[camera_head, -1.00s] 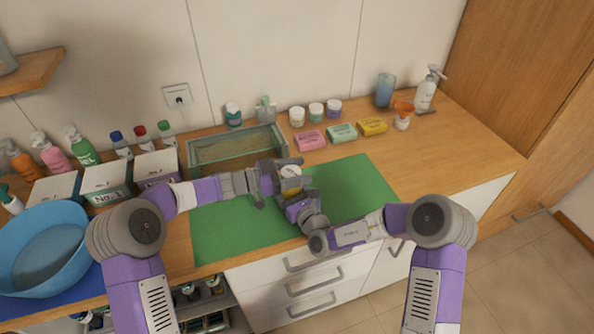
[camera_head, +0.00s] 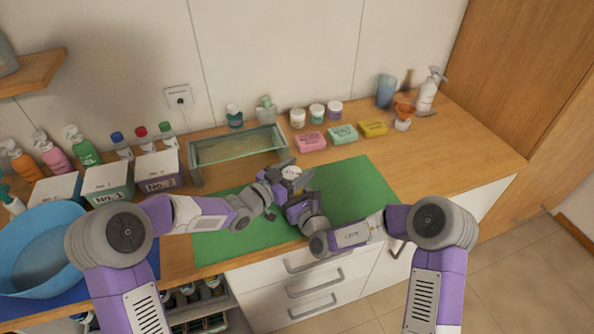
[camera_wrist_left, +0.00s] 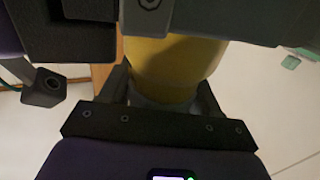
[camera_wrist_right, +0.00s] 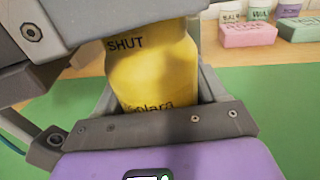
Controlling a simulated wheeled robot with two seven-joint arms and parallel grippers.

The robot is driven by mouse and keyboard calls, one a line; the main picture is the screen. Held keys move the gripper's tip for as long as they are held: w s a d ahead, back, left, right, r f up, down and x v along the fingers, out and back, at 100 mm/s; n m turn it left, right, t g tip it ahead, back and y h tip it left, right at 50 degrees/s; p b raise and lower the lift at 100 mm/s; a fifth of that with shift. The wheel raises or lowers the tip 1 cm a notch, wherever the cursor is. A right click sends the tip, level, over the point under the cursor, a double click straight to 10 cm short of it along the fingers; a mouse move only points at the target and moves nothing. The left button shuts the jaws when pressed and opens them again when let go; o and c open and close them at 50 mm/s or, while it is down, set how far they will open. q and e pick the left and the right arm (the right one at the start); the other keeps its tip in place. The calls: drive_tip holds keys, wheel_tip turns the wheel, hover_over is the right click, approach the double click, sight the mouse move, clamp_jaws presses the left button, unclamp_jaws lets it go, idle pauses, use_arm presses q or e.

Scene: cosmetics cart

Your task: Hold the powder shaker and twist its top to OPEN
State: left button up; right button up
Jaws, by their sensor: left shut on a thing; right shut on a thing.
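The powder shaker, with its yellow body (camera_wrist_right: 158,75), is held over the green mat (camera_head: 355,190). Its pale round top (camera_head: 292,173) shows between my grippers in the head view. My left gripper (camera_head: 283,177) is shut on the shaker at its upper part, reaching in from the lower left. My right gripper (camera_head: 298,197) is shut on the yellow body below. In the right wrist view the word SHUT shows high on the body, with partly hidden lettering lower down. The left wrist view also shows the yellow body (camera_wrist_left: 175,70), partly covered by dark gripper parts.
A glass-sided tray (camera_head: 238,150) stands behind the mat. Soap boxes in pink (camera_head: 311,142), green (camera_head: 342,134) and yellow (camera_head: 373,128) lie at the back right. A blue basin (camera_head: 40,255) is at left. The mat's right side is clear.

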use_arm(q)
drive_tip(key=shift+w+r+n+t+y, duration=0.1)
drive_tip(key=shift+n+t+y, duration=0.8)
drive_tip(key=shift+t+y, duration=0.25)
drive_tip(key=shift+a+y, duration=0.1)
drive_tip(key=shift+y, duration=0.15)
drive_tip(key=o, duration=1)
drive_tip(key=v, duration=1.2)
